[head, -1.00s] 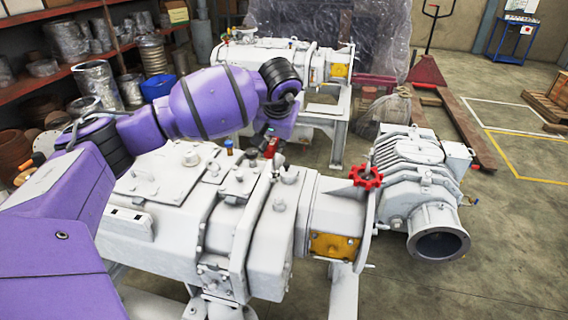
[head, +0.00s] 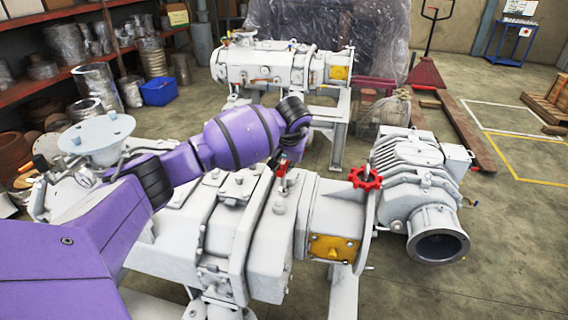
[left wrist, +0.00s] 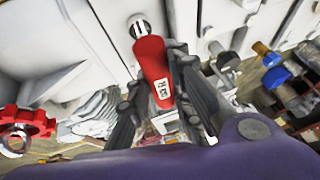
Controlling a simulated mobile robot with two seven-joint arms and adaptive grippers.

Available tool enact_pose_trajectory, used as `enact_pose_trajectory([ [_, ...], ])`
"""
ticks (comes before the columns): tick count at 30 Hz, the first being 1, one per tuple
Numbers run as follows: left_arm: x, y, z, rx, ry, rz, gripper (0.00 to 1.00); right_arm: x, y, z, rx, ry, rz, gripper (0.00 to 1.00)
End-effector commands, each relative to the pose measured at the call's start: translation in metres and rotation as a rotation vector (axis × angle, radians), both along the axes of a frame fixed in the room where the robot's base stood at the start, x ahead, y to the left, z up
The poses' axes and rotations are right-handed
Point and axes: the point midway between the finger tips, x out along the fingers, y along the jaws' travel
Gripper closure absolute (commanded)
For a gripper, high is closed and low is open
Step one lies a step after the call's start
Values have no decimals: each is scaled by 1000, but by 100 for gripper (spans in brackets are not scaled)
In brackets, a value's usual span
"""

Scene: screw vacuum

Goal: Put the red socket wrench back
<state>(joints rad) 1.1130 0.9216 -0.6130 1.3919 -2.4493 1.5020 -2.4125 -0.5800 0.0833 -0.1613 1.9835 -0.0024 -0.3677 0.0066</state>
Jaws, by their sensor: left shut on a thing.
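The red socket wrench (head: 282,172) is in my left gripper (head: 285,166), over the top of the white vacuum pump (head: 268,245). In the left wrist view the wrench (left wrist: 152,72) has a red body with a white label and a shiny metal end. The fingers of my left gripper (left wrist: 158,92) close on both sides of its red part. The metal end points toward the white pump housing. I cannot tell whether it touches the housing. My right gripper is not in view.
A red handwheel (head: 365,178) stands on the pump's right end. A second pump unit (head: 425,165) is to the right, and another white pump (head: 265,65) is behind. In the left wrist view, blue-capped (left wrist: 276,77) and orange-capped fittings are on the right.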

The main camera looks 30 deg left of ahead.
Motion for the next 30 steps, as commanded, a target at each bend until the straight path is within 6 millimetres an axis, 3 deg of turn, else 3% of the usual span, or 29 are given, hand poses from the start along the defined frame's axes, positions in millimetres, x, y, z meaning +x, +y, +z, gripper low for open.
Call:
enact_pose_trajectory([
  [4, 0, 0, -5, 1, 1, 0, 100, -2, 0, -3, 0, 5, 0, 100],
  [5, 0, 0, -5, 0, 2, 0, 79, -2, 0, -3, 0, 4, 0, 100],
  [9, 0, 0, -4, 0, 1, 0, 62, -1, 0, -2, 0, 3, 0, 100],
  [20, 0, 0, 2, -1, -1, 0, 62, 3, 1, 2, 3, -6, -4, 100],
  [30, -22, -17, 58, 2, -4, -4, 62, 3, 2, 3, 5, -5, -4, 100],
])
